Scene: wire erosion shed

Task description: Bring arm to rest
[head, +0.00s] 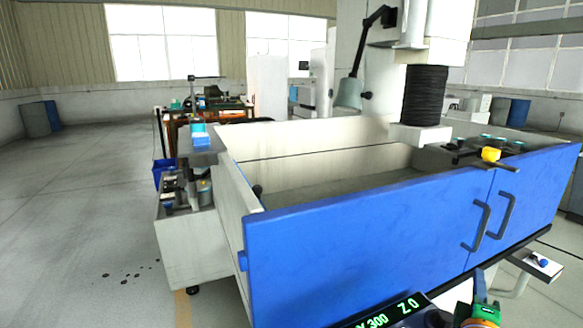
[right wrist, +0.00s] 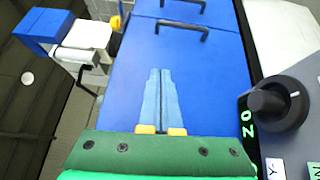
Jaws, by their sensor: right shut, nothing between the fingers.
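My right gripper (head: 483,290) shows at the bottom right of the head view, in front of the blue doors (head: 350,245) of the machine. In the right wrist view, my right gripper (right wrist: 160,72) has its two pale fingers side by side, shut, with nothing between them. The blue door surface (right wrist: 205,95) fills the picture behind the fingers. My left arm and gripper are not in view.
A control panel with a lit display (head: 390,312) stands close to my right gripper. Its black knob (right wrist: 278,103) is at the right in the wrist view. Door handles (head: 478,225) stick out above. Open floor (head: 80,220) lies at the left.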

